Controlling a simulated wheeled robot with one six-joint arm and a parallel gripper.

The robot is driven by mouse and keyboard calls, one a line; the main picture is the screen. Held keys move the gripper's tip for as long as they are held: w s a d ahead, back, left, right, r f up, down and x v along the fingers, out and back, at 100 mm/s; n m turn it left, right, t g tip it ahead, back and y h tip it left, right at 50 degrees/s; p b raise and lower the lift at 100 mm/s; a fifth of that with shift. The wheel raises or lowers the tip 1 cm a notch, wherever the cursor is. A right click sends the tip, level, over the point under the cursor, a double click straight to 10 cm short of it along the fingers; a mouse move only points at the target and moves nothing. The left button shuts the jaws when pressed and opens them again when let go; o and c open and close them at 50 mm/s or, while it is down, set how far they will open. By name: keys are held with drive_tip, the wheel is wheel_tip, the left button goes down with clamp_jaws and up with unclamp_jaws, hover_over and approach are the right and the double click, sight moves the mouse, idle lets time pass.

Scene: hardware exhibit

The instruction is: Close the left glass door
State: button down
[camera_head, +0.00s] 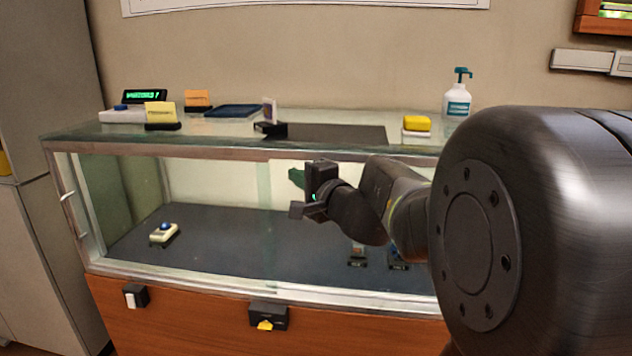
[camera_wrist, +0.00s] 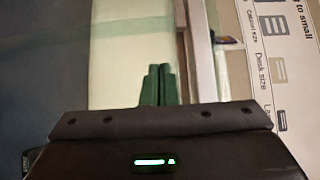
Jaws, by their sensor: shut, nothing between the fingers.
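The glass display case (camera_head: 95,262) stands ahead with a pale frame and a wood base. A small light handle (camera_head: 67,196) shows at its left frame. A greenish vertical glass edge (camera_head: 264,210) shows near the middle of the front; I cannot tell clearly which pane is the left glass door or how far open it is. My gripper (camera_head: 296,177) is before the case front, right of that edge, its green fingers shut and empty. The fingers also show in the wrist view (camera_wrist: 159,72), pointing at pale and greenish surfaces; contact with glass cannot be told.
Inside the case, a white device with a blue knob (camera_head: 163,233) sits on the dark floor. A pump bottle (camera_head: 457,95), a yellow sponge-like block (camera_head: 417,124) and small stands are on top. Two small dark fittings, one at left (camera_head: 135,296), are on the wood base. My arm hides the right side.

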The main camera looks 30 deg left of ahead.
drive_tip(key=v, duration=1)
drive_tip(key=shift+p, duration=0.35)
drive_tip(key=shift+a, duration=0.1)
